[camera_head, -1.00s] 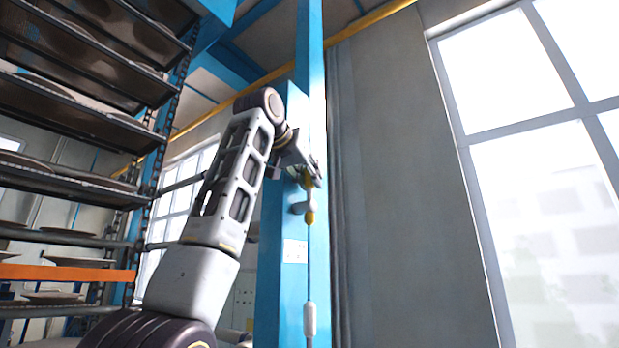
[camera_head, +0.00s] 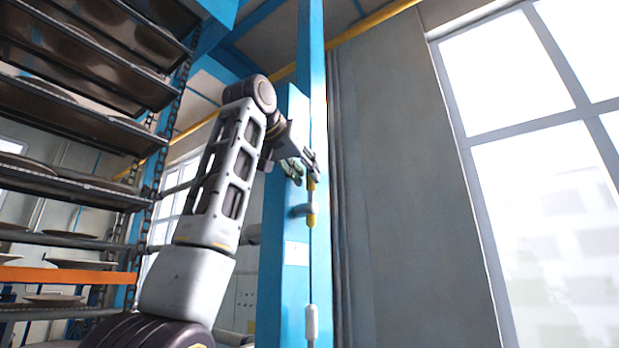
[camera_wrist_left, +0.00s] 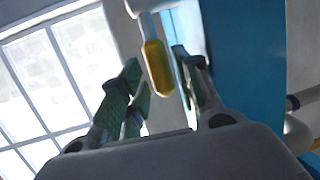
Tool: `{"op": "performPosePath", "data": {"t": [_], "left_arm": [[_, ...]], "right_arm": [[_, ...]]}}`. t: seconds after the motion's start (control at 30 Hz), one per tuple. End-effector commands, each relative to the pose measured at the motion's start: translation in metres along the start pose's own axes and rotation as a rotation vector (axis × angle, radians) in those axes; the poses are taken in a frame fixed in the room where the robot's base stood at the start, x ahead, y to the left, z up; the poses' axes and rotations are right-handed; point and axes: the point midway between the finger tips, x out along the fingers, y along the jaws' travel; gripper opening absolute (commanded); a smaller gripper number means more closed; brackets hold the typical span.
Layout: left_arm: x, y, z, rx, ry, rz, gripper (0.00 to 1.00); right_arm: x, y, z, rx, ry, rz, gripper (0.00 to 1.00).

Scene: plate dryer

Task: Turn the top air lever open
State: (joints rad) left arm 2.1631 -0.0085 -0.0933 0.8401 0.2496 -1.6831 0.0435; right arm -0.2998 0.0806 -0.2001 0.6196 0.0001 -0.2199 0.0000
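The top air lever shows as a yellow handle (camera_head: 311,186) at a grey valve (camera_head: 302,210) on a thin vertical pipe in front of the blue post. Another yellow piece is just below the valve. My left gripper (camera_head: 302,167) is just above the valve in the head view, with its green-grey fingers spread. In the left wrist view, a yellow handle (camera_wrist_left: 157,68) hangs between the open fingers (camera_wrist_left: 156,100), with visible gaps on both sides. Whether it touches a finger farther in cannot be told. My right gripper is not in view.
The blue post (camera_head: 297,130) stands right behind the valve. A rack of plates (camera_head: 75,189) fills the left side. A grey-white cylinder (camera_head: 311,322) sits lower on the thin pipe. A grey wall (camera_head: 395,190) and window (camera_head: 540,190) are to the right.

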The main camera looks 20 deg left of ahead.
Motion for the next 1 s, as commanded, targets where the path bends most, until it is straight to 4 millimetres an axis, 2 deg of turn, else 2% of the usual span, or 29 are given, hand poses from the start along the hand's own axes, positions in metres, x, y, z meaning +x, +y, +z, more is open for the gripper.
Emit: {"op": "performPosePath", "data": {"t": [0.2, 0.5, 0.7, 1.0], "left_arm": [[-0.035, 0.0, -0.001, 0.001, 0.005, -0.001, 0.33], [-0.074, 0.0, -0.001, 0.001, 0.004, 0.0, 0.33], [-0.086, 0.0, -0.001, 0.0, 0.003, 0.0, 0.33], [-0.087, 0.0, -0.001, 0.0, 0.003, 0.0, 0.33]], "right_arm": [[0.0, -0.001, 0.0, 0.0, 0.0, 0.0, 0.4], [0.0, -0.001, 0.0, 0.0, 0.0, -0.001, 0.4], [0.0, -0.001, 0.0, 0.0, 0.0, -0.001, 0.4], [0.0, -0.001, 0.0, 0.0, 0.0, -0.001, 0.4]]}}
